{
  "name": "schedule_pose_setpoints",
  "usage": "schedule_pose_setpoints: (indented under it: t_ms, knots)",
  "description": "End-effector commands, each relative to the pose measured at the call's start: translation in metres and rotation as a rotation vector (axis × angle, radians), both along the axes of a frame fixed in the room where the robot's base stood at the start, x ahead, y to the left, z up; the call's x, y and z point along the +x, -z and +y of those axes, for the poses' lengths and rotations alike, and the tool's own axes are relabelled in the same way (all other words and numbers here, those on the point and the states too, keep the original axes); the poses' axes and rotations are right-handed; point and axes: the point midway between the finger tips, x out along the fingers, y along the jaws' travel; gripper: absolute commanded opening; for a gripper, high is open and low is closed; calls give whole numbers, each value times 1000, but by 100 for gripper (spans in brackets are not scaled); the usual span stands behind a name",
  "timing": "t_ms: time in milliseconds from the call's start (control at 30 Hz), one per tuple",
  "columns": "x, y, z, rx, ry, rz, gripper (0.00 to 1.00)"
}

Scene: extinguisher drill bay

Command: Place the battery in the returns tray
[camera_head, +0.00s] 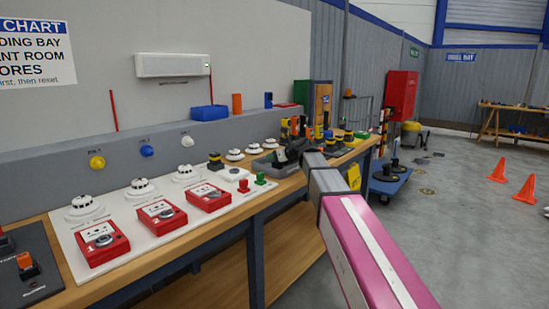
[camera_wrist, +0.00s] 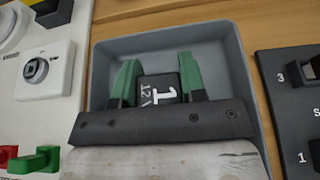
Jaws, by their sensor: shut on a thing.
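A black battery marked "1" and "12V" (camera_wrist: 158,88) is between the green-tipped fingers of my gripper (camera_wrist: 157,84) in the wrist view. My gripper is shut on it. The grey returns tray (camera_wrist: 218,58) lies around and beneath the battery in that view, with its far and side walls showing. I cannot tell whether the battery touches the tray floor. In the head view my gripper (camera_head: 292,150) is over the bench at the grey tray (camera_head: 262,167); the battery is hard to make out there.
Left of the tray is a white board (camera_wrist: 62,110) with a key switch and red and green blocks. Right of it is a dark panel (camera_wrist: 290,100) numbered 1 and 3. Red call points (camera_head: 160,217) and detectors line the near bench. Orange cones (camera_head: 498,170) stand on the floor at right.

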Motion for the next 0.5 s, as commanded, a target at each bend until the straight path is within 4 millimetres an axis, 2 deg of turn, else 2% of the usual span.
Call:
schedule_pose_setpoints:
  t_ms: [33, 100, 500]
  knots:
    - [0, 1, 0, 0, 0, 0, 45]
    - [0, 0, 0, 0, 0, 0, 64]
    - [-3, -4, -4, 0, 1, 0, 64]
